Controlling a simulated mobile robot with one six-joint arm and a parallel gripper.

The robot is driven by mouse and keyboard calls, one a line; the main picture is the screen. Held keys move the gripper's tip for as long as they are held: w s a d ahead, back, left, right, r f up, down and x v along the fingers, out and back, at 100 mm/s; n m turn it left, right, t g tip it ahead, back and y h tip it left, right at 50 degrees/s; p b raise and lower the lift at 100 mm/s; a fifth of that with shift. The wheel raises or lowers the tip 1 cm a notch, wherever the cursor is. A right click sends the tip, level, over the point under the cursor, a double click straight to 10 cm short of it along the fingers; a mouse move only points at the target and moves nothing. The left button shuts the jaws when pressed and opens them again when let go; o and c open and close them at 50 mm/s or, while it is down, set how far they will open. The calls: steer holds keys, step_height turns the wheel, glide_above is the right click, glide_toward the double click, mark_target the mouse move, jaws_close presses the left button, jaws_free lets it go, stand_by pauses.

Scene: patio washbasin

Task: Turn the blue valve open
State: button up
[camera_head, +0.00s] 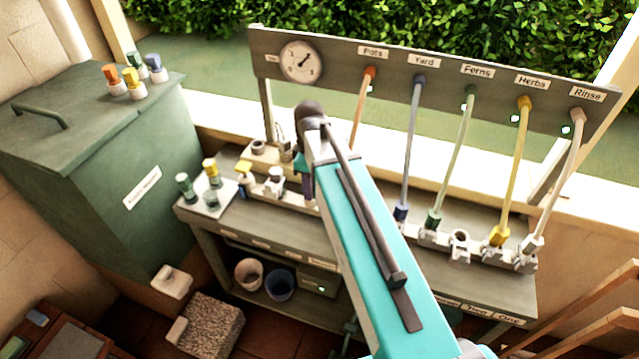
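A dark blue fitting (401,212) sits at the foot of the blue-grey hose (412,145) that hangs from the "Yard" label (424,61). It is on the bench just right of my arm. I cannot make out a separate valve handle or tell whether a valve there is open or shut. My turquoise arm crosses the middle of the view and covers part of the bench to the left of this fitting. My gripper is hidden behind the arm's far end, so its fingers do not show.
Orange, green, yellow and pinkish hoses hang to the labelled bench (480,275). A gauge (302,62) is on the back board. Loose coloured-top fittings stand on a tray (212,208) at left and on the green bin (130,165). Wooden rails (600,310) stand at lower right.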

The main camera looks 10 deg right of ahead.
steer(key=shift+w+a, duration=0.1)
steer(key=shift+r, duration=0.15)
steer(key=shift+w+r, duration=0.1)
steer(key=shift+r, duration=0.3)
step_height(320, 180, up, 13)
steer(key=b, duration=0.3)
steer(key=shift+f, duration=0.15)
stand_by(0.5)
stand_by(0.4)
